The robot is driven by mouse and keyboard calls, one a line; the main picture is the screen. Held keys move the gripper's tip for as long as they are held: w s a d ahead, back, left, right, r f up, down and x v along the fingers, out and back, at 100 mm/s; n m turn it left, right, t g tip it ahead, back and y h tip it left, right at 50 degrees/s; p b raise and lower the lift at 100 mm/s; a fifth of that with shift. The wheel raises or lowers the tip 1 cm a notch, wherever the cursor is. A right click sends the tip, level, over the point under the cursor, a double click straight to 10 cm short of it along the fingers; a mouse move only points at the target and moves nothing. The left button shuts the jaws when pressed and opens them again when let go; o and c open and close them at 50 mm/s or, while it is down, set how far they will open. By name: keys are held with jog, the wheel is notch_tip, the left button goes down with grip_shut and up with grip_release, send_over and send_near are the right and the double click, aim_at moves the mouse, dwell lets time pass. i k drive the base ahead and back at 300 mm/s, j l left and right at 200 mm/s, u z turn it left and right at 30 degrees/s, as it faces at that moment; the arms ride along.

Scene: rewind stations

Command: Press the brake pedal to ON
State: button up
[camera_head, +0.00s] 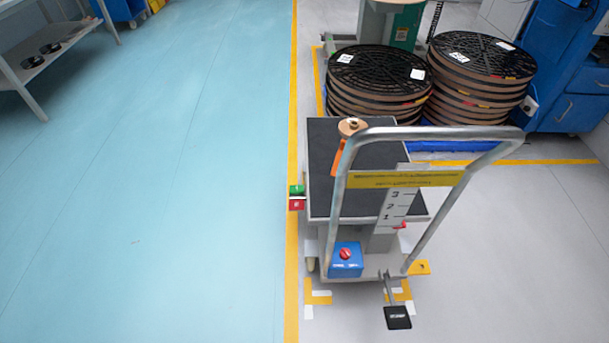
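A lift cart with a black top (325,150) and a bent metal push handle (430,132) stands in the middle of the head view, its handle side toward me. A black pedal pad (398,317) sticks out toward me from the cart's lower front on a thin metal stem. It carries small white lettering that I cannot read, and its ON or OFF state cannot be told. Nothing touches the pedal. My gripper is not in view.
A blue box with a red knob (345,254) sits on the cart's base, left of the pedal. Stacks of black reels (378,75) stand behind the cart. Blue-green floor (140,190) is clear on the left, past a yellow line (292,250). Grey floor is clear at lower right.

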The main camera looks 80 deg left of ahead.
aim_at(297, 199)
jog(key=u, duration=1.8)
jog(key=i+j+u, duration=0.2)
jog(key=i+j, duration=0.4)
jog(key=i+j+u, duration=0.2)
jog(key=i+j, duration=0.3)
jog(key=i, duration=0.3)
